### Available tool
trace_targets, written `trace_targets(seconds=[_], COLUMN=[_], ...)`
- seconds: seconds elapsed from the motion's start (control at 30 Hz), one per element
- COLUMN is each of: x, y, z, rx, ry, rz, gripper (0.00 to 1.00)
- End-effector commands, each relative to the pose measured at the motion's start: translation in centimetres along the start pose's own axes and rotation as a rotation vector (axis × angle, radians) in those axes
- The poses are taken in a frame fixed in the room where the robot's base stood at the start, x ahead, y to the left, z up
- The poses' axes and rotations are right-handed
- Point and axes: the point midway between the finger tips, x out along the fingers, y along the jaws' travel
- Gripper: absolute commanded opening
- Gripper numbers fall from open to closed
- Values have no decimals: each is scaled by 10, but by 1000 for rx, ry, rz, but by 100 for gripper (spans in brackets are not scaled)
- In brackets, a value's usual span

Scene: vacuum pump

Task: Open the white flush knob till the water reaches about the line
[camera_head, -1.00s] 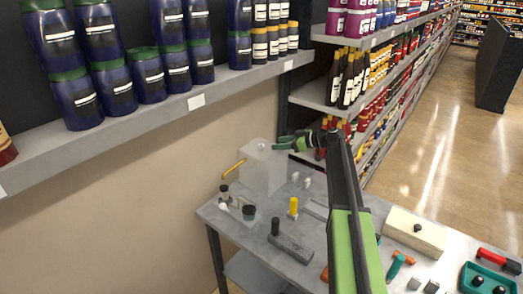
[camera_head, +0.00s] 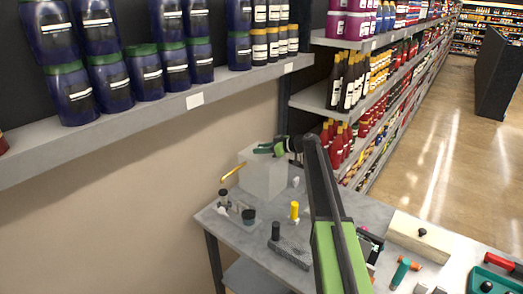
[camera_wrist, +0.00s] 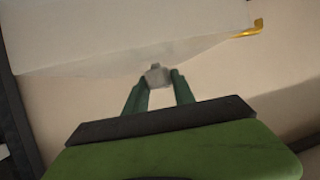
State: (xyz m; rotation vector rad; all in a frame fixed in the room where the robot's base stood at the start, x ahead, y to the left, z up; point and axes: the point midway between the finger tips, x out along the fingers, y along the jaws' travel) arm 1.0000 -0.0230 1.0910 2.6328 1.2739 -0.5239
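The white box-shaped tank (camera_head: 262,178) stands at the back of the grey table, with a yellow-orange spout (camera_head: 233,171) on its left. In the wrist view the tank's pale face (camera_wrist: 110,40) fills the upper part, and the spout (camera_wrist: 248,30) is at the top right. A small pale grey-white knob (camera_wrist: 157,76) shows between the tips of my green gripper fingers (camera_wrist: 158,85). In the head view my gripper (camera_head: 264,148) is at the tank's top and hides the knob. The fingers are apart; I cannot tell whether they touch the knob. No water or line is discernible.
On the table (camera_head: 228,232) are a yellow-capped piece (camera_head: 294,211), dark fittings (camera_head: 248,215), a dark block (camera_head: 290,250), a beige box (camera_head: 415,235) and a teal tray (camera_head: 490,280). A shelf of jars (camera_head: 185,108) runs along the upper left.

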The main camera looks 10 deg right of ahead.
Motion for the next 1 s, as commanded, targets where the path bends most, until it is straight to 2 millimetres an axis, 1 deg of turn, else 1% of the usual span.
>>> trace_targets(seconds=[0.03,0.2,0.57,0.77,1.0], x=[0,0,-1,-1,-1], y=[0,0,-2,-4,-4], z=[0,0,1,1,1], rx=[0,0,13,52,121], ry=[0,0,-1,0,-1], rz=[0,0,30,126,296], gripper=[23,0,0,0,0])
